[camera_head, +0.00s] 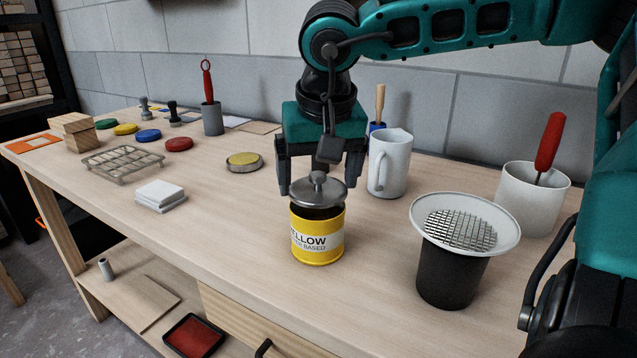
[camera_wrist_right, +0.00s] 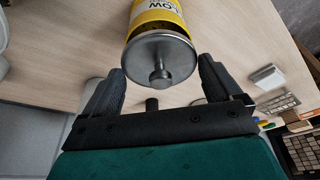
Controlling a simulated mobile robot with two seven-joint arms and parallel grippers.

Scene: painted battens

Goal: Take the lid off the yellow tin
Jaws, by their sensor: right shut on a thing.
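The yellow tin (camera_head: 318,246) stands upright on the workbench, its label reading "YELLOW". Its grey metal lid (camera_head: 318,189) has a round knob on top. A dark band shows between the lid and the yellow wall, and the lid looks slightly raised over the tin's mouth. My right gripper (camera_head: 318,186) comes down from above, its two fingers shut on opposite sides of the lid's rim. In the right wrist view the lid (camera_wrist_right: 160,60) sits between the fingertips, with the tin (camera_wrist_right: 160,12) beyond it. My left gripper is not in view.
A white mug (camera_head: 389,165) stands close behind the tin on the right. A dark cup with a white mesh strainer (camera_head: 465,225) stands to the right, near a white pot (camera_head: 533,200). A wire rack (camera_head: 122,161) and white blocks (camera_head: 160,195) lie left.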

